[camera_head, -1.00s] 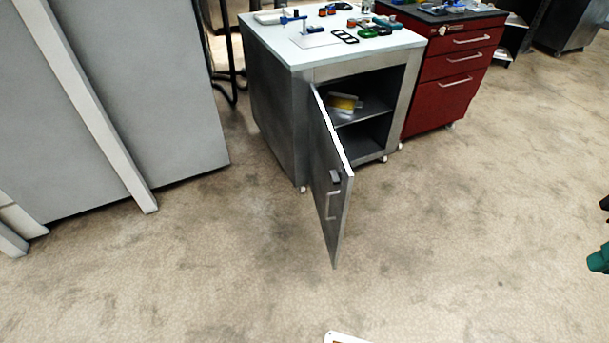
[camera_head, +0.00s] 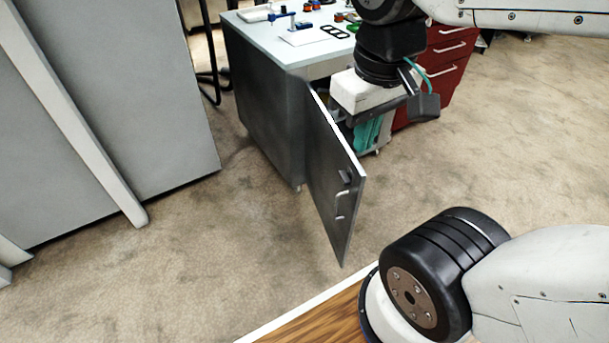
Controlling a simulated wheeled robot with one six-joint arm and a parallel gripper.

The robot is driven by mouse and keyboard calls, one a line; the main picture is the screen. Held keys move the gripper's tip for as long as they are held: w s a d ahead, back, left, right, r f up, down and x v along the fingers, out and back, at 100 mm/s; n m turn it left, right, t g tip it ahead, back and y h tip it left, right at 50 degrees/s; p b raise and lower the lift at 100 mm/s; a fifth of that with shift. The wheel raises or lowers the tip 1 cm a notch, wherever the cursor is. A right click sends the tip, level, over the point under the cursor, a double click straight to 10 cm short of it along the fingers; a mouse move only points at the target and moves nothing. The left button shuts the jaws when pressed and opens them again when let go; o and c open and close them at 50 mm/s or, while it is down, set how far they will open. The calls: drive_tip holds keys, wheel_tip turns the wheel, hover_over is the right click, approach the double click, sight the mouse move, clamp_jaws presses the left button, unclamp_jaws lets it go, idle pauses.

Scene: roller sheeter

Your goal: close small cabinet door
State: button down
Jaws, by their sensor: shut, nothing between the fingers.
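The small cabinet (camera_head: 265,105) is grey with a pale top. Its grey door (camera_head: 325,170) stands wide open, swung out toward me from the left side of the opening. The door's outer face, with a small handle (camera_head: 342,203) and a dark latch above it, faces left. My gripper (camera_head: 368,133) has teal fingers pointing down and is empty and shut. It appears to the right of the door, in front of the cabinet opening. A gap shows between the fingers and the door's free edge. My wrist hides most of the opening and the shelf inside.
Small tools and parts (camera_head: 300,20) lie on the cabinet top. A red drawer cabinet (camera_head: 450,50) stands to the right, partly behind my arm. A large grey cabinet (camera_head: 130,100) stands at left. Bare floor (camera_head: 210,240) lies between it and the door.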

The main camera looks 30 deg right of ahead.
drive_tip(key=w+d+f+n+g+h, duration=0.1)
drive_tip(key=w+f+n+g+h, duration=0.2)
drive_tip(key=w+f, duration=0.4)
drive_tip(key=w+d+f+n+h, duration=0.2)
drive_tip(key=w+f+n, duration=0.2)
drive_tip(key=w, duration=0.5)
drive_tip(key=w+a+f+n+h, duration=0.15)
drive_tip(key=w+f+n, duration=0.25)
drive_tip(key=f, duration=0.6)
drive_tip(key=w+f+n+h, duration=0.2)
drive_tip(key=w+f+n, duration=0.2)
drive_tip(key=f, duration=0.5)
drive_tip(key=d+r+x, duration=0.1)
drive_tip(key=x, duration=1.1)
drive_tip(key=shift+s+d, duration=0.2)
drive_tip(key=shift+d, duration=0.45)
drive_tip(key=shift+r, duration=0.15)
